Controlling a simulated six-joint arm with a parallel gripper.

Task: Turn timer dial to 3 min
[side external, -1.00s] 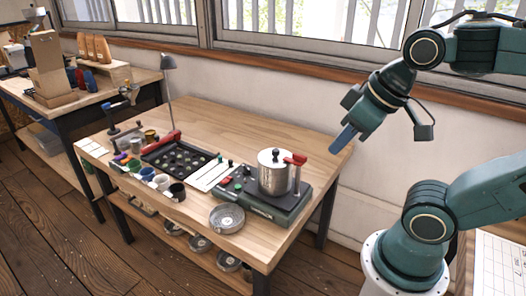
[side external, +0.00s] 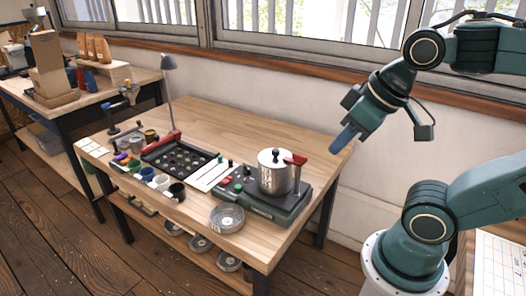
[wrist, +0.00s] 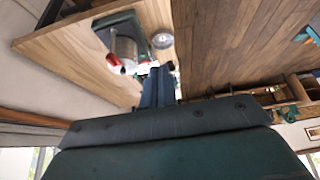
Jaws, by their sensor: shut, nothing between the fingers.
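My gripper (side external: 345,138) is shut and empty, held in the air right of the table's back right corner. In the wrist view its fingers (wrist: 158,86) lie together. A dark green and black machine (side external: 262,205) with a steel pot (side external: 276,173) stands at the right end of the table.
A round metal tin (side external: 227,218) lies in front of the machine. The table's back (side external: 225,116) is clear.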

